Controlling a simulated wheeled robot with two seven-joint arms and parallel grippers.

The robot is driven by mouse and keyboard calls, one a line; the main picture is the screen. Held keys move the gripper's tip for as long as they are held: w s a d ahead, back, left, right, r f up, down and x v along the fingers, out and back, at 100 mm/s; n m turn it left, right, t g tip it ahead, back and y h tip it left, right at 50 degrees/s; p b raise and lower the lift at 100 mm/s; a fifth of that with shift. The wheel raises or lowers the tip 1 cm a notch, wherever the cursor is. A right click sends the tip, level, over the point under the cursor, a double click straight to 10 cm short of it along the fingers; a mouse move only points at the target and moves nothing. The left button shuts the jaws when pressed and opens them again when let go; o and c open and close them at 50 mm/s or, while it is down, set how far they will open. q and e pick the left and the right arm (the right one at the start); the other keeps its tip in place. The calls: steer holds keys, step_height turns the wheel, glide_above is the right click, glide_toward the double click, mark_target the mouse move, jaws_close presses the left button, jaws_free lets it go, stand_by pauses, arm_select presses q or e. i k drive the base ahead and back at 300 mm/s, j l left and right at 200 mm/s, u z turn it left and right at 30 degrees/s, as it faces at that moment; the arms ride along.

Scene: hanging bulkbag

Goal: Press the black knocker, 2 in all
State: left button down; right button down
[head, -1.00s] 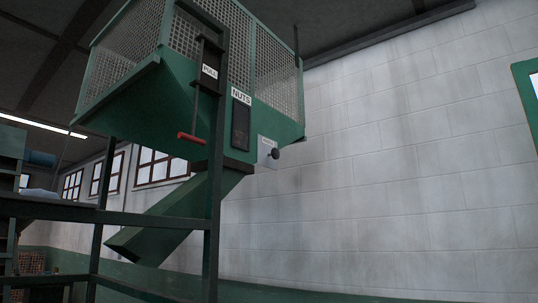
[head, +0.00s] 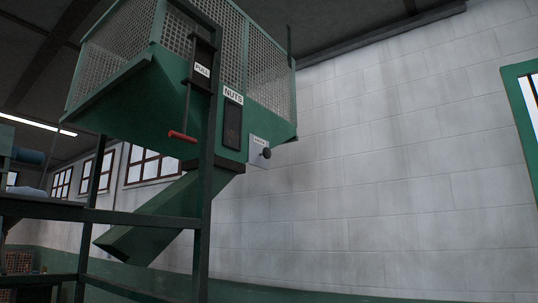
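The black knocker (head: 266,153) is a small round black knob on a pale plate (head: 257,148) on the front of the green hopper (head: 172,90), right of the middle post. Nothing touches it. The hopper has mesh sides and a "NUTS" label (head: 233,95) above a dark panel. A red handle (head: 183,137) hangs on a rod below a "PULL" label (head: 202,70). Neither of my grippers shows in the head view, so their state is hidden.
A green chute (head: 160,220) slopes down to the left under the hopper. A dark frame with a post (head: 207,190) and rails (head: 100,215) stands in front. The white block wall (head: 390,180) at the right is clear. A green-framed opening (head: 522,110) is at the right edge.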

mark_target(267, 152)
steer(key=i+u, duration=0.25)
steer(key=i, duration=1.3)
steer(key=j, duration=0.1)
